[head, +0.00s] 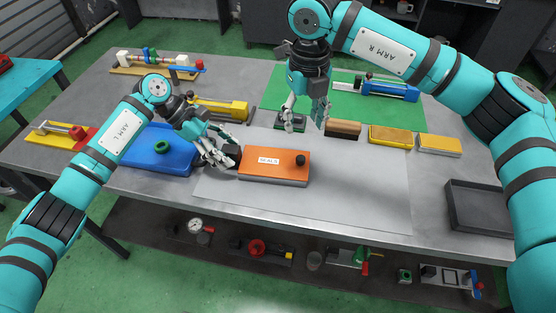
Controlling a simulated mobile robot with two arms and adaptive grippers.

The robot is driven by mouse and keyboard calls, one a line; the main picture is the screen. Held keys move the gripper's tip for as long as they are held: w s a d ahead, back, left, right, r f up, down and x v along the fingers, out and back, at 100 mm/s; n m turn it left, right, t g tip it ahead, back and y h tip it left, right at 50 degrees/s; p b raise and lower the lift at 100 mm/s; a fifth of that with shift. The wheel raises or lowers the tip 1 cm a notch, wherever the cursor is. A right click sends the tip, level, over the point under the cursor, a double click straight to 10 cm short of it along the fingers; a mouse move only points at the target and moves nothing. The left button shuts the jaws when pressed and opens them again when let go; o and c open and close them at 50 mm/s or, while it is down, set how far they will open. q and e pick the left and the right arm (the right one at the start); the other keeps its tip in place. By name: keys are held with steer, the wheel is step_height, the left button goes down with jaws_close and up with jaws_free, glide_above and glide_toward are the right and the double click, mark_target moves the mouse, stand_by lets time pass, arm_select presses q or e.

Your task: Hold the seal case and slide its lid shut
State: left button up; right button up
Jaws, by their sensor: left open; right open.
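The seal case (272,181) is a low grey box on the light mat, left of its middle. Its orange lid (275,168) has a white "SEALS" label and a black knob (300,160) near the right end. The lid covers most or all of the top; I cannot tell whether a gap is left. My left gripper (227,153) is open at the case's left end, by a dark block there; contact is unclear. My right gripper (306,121) is open and empty, pointing down behind the case, above and apart from the knob.
A blue tray (178,165) with a green ring lies left of the case. A dark green item (289,125), a brown brush-like block (344,129) and yellow boxes (391,135) stand behind. A black tray (478,208) is at right. The mat right of the case is clear.

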arm_select(q)
steer(key=shift+r, duration=0.1)
steer(key=v, duration=1.2)
steer(key=shift+w, duration=0.1)
